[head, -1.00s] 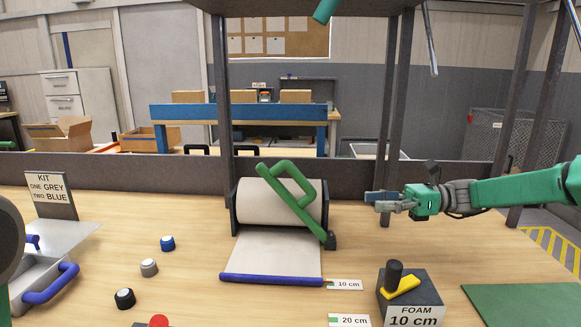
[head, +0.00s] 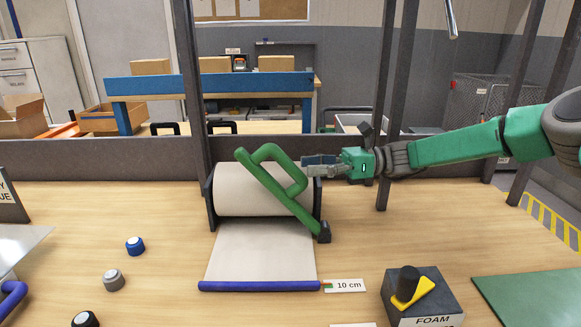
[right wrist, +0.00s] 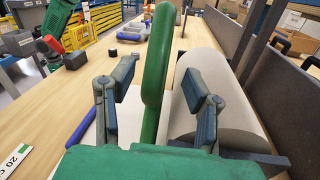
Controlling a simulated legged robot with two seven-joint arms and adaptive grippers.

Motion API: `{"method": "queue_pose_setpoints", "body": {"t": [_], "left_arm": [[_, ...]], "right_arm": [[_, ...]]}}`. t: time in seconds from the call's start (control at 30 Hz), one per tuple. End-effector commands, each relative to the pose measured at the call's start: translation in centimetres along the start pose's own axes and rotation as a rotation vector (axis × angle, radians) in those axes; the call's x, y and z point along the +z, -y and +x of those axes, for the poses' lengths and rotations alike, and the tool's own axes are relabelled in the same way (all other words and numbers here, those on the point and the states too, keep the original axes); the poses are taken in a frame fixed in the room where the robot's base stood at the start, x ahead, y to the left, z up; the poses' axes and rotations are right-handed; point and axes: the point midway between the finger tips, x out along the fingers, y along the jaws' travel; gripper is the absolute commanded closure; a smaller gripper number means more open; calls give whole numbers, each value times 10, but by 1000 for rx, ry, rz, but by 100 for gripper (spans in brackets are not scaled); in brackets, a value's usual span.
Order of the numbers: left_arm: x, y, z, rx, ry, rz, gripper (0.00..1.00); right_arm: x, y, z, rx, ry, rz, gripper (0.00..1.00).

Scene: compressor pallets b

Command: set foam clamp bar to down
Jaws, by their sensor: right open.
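The foam clamp bar (head: 283,198) is a green tube with a looped handle, raised and slanted in front of the foam roll (head: 232,190). Its lower right end meets a dark pivot block (head: 324,232). My right gripper (head: 306,166) reaches in from the right, open, with its fingertips at the handle's right side. In the right wrist view, a green upright part of the bar (right wrist: 158,70) stands between the two spread fingers (right wrist: 160,80), with gaps on both sides. I cannot tell whether a finger touches it. My left gripper does not show.
Blue (head: 135,246) and grey (head: 113,280) knobs sit left. Dark posts flank the roll.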

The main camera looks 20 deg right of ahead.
Motion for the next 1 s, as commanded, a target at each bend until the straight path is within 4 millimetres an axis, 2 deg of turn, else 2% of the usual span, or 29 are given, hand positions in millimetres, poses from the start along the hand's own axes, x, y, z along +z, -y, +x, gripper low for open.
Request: {"method": "queue_pose_setpoints", "body": {"t": [0.1,0.23,0.4,0.67,0.8,1.0], "left_arm": [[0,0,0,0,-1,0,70],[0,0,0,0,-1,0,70],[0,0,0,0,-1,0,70],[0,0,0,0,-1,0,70],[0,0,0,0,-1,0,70],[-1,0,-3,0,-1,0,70]], "right_arm": [[0,-1,24,3,-1,-1,57],[0,-1,39,2,-2,-1,57],[0,0,47,1,1,-1,57],[0,0,48,1,2,-1,57],[0,0,48,0,1,-1,100],[1,0,50,-2,-8,0,100]]}}
